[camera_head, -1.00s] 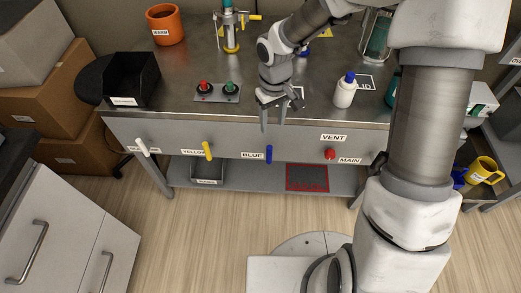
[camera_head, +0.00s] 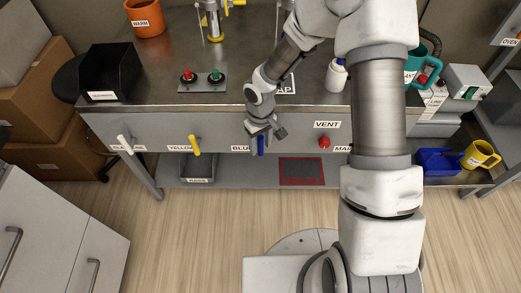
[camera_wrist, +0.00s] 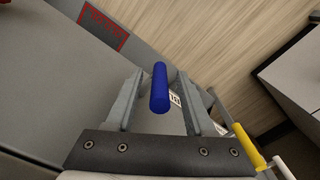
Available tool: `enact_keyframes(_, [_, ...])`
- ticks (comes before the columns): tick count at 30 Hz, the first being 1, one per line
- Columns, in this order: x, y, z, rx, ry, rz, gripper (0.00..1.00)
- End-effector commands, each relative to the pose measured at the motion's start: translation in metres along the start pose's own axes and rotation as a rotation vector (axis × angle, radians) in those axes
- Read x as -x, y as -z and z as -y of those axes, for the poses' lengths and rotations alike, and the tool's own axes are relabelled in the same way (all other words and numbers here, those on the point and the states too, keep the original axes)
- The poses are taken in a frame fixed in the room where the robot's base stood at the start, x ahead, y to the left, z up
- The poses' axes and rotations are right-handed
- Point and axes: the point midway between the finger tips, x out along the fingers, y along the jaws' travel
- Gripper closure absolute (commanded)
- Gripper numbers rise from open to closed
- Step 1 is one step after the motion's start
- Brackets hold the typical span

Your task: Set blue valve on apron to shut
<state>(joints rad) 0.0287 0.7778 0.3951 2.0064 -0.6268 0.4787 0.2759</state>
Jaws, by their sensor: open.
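The blue valve handle (camera_head: 260,146) is on the grey front apron (camera_head: 221,131) of the bench, to the right of its BLUE label. It hangs roughly vertical in the head view. My gripper (camera_head: 257,147) is at the handle, covering part of it and of the label. In the wrist view the blue handle (camera_wrist: 160,88) shows between the two open fingers of my gripper (camera_wrist: 158,92). Clear gaps show on both sides; I cannot tell whether either finger touches it.
A yellow handle (camera_head: 195,145) and a white handle (camera_head: 125,145) are on the apron to the left. A red knob (camera_head: 324,142) under the VENT label is to the right. A red-bordered dark mat (camera_head: 301,171) lies on the lower shelf.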

Motion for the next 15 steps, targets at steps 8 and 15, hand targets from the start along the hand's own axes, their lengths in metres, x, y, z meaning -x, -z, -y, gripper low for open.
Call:
enact_keyframes(8, [-0.0166,0.0002,0.0001,0.000,0.000,-0.001,0.47])
enact_keyframes(15, [-0.0162,0.0002,0.0000,-0.001,0.000,-0.001,0.52])
